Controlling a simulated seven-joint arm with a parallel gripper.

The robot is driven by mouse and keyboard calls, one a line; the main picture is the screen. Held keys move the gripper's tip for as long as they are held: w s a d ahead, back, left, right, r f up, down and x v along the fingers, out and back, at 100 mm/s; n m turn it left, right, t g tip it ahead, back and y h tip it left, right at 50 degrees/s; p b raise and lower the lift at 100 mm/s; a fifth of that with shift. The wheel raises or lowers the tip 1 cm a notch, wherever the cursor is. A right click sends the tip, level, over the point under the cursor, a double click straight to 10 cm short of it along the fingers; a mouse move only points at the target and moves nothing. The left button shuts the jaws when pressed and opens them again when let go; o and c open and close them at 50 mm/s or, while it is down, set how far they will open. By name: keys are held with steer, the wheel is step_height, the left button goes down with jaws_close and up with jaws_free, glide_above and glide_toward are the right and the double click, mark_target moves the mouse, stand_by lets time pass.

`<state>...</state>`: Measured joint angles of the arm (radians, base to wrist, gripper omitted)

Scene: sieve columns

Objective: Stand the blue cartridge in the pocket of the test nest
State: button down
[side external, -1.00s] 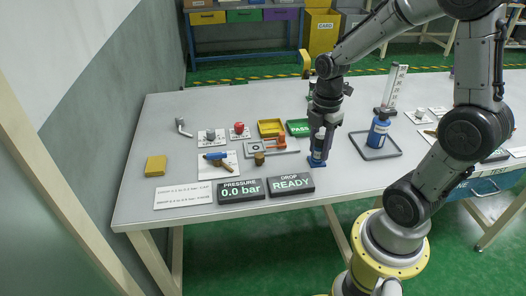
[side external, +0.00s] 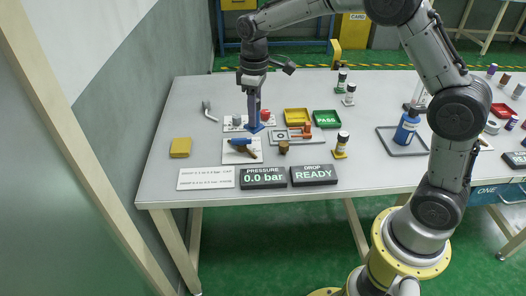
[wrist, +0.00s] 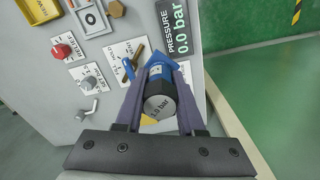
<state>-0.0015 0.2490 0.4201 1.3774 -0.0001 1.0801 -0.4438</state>
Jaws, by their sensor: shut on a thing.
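The test nest (side external: 305,138) is a grey plate with a square pocket and a red clamp, to the right of my gripper. The pocket (wrist: 90,18) looks empty in the wrist view, at the top.
A red knob (wrist: 61,51), a grey knob (wrist: 90,82) and a blue-handled valve (side external: 240,142) are close by. A yellow-footed cartridge (side external: 341,145) stands right of the nest. The pressure display (side external: 263,178) reads 0.0 bar; the drop display (side external: 313,175) reads READY. Yellow (side external: 296,116) and green PASS trays (side external: 327,119) lie behind.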

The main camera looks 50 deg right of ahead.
steer(key=shift+s+r+m, duration=0.1)
steer(key=shift+s+m, duration=0.05)
steer(key=shift+m, duration=1.75)
steer(key=m, duration=0.3)
steer(key=shift+s+d+f, duration=0.1)
steer(key=shift+s+f, duration=0.05)
steer(key=shift+f, duration=0.2)
steer(key=shift+s+d+f+m, duration=0.15)
steer(key=shift+d+m, duration=0.05)
steer(key=shift+m, duration=0.9)
steer(key=s+d+f+m, duration=0.2)
steer(key=s+d+m, duration=0.75)
steer(key=m, duration=0.75)
glide_above(280, 136)
steer(key=f, duration=0.8)
steer(key=shift+s+f, duration=0.2)
steer(key=shift+f, duration=0.2)
steer(key=shift+w+f, duration=0.15)
steer(key=shift+f, duration=1.65)
steer(key=shift+f, duration=0.1)
